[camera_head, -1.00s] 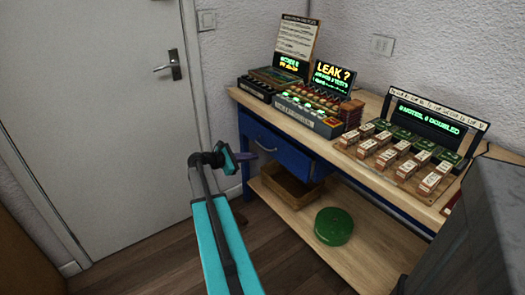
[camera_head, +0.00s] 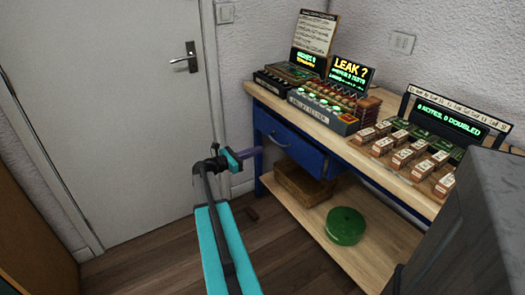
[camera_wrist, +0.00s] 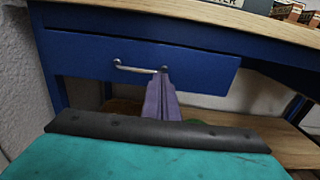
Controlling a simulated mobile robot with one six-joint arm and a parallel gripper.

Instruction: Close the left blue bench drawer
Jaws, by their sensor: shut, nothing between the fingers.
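The left blue bench drawer (camera_head: 298,150) is under the left part of the wooden benchtop. Its front seems to stand slightly out from the frame; how far is hard to tell. In the wrist view the drawer front (camera_wrist: 205,70) spans the upper middle, with a metal bar handle (camera_wrist: 135,69) left of centre. My gripper (camera_head: 258,151) is in front of and left of the drawer, its purple fingers shut and empty. In the wrist view the fingertips (camera_wrist: 163,74) overlap the handle's right end; contact cannot be told.
A wooden crate (camera_head: 303,187) and a green round object (camera_head: 345,226) rest on the lower shelf (camera_head: 310,229). Displays and small blocks crowd the benchtop (camera_head: 352,157). A grey cabinet-like block (camera_head: 465,215) stands at the right. Floor left of the bench is mostly clear, before a closed door (camera_head: 110,110).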

